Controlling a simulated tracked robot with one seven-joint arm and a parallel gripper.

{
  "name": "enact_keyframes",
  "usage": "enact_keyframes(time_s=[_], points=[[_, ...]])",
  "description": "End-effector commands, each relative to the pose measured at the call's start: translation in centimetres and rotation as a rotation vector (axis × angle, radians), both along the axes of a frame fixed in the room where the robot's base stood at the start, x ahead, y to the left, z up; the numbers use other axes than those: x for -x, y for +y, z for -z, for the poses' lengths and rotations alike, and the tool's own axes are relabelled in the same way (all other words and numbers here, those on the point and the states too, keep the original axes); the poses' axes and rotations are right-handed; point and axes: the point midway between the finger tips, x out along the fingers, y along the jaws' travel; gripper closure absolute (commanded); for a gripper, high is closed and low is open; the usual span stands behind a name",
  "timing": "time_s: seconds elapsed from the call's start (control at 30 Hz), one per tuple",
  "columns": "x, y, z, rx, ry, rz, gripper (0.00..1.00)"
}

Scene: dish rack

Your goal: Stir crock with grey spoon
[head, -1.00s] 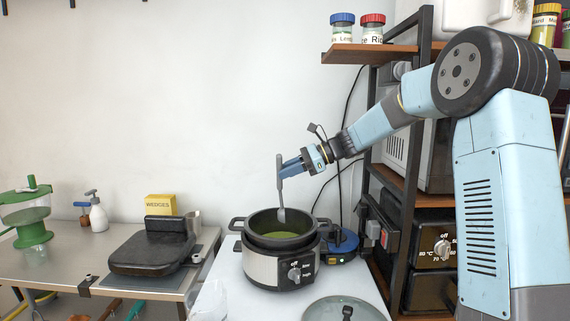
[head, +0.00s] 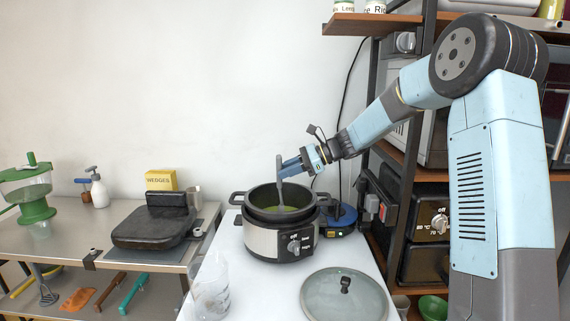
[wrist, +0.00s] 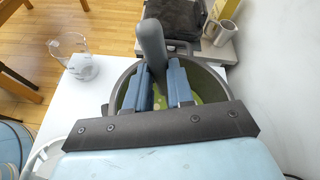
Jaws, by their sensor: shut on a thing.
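The crock (head: 281,236) is a slow cooker with a steel body, a black rim and green liquid inside. It stands on the white table. My gripper (head: 284,166) is shut on the upright grey spoon (head: 280,190) above the crock. The spoon's lower end reaches down inside the crock rim; whether its tip is in the liquid I cannot tell. In the wrist view the spoon's handle (wrist: 151,45) stands between the two blue fingers (wrist: 161,85), with the crock's rim and green liquid behind and below them.
A glass lid (head: 345,298) lies in front of the crock, and a clear beaker (head: 210,290) stands at the front left. A blue round device (head: 343,216) sits behind right. A black grill (head: 152,228) is on the left counter; a shelf rack (head: 405,180) is close on the right.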

Motion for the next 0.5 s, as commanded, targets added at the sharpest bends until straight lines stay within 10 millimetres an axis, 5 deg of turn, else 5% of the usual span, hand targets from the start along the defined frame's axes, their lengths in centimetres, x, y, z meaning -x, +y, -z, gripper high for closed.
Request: enact_keyframes(time_s=[0.5], points=[[0.2,-0.4,3.7,0.000,0.001,0.001,1.00]])
